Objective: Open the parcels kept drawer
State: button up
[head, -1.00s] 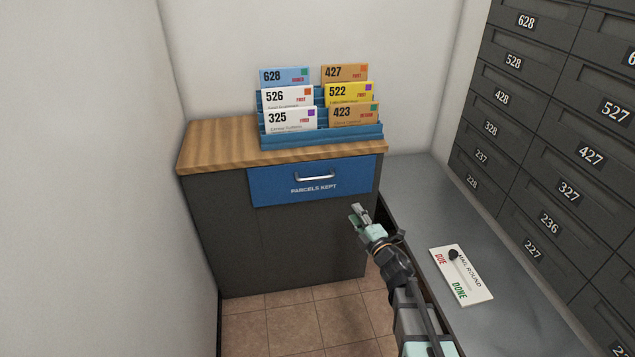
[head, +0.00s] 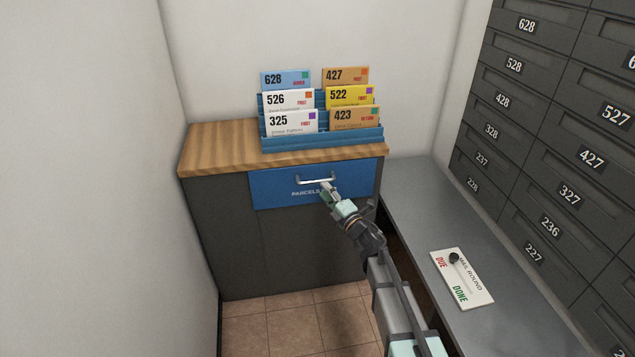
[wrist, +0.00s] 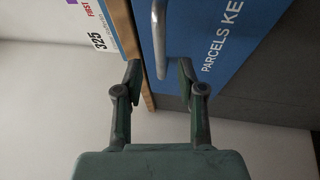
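The blue parcels kept drawer (head: 278,190) is flush in the dark cabinet under the wooden top, and looks shut. Its silver bar handle (head: 314,181) runs across the upper middle of its front. My gripper (head: 328,188) is in front of the drawer, just below the handle, and covers part of the label. In the wrist view the drawer front (wrist: 215,40) lies ahead with the handle (wrist: 159,40) between the lines of the two fingers. My gripper (wrist: 160,82) is open and empty there; the handle's near end lies close to the fingertips. Contact cannot be told.
A blue rack (head: 330,140) with several numbered letters stands on the wooden top (head: 215,145). A grey counter (head: 415,205) at the right holds a white mail round board (head: 470,285). Dark numbered mailboxes (head: 560,150) line the right wall. The tiled floor (head: 290,325) before the cabinet is clear.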

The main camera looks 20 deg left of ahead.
aim_at(317, 181)
jog(key=x, duration=0.5)
jog(key=shift+w+a, duration=0.2)
jog(key=shift+a, duration=0.05)
grip_shut()
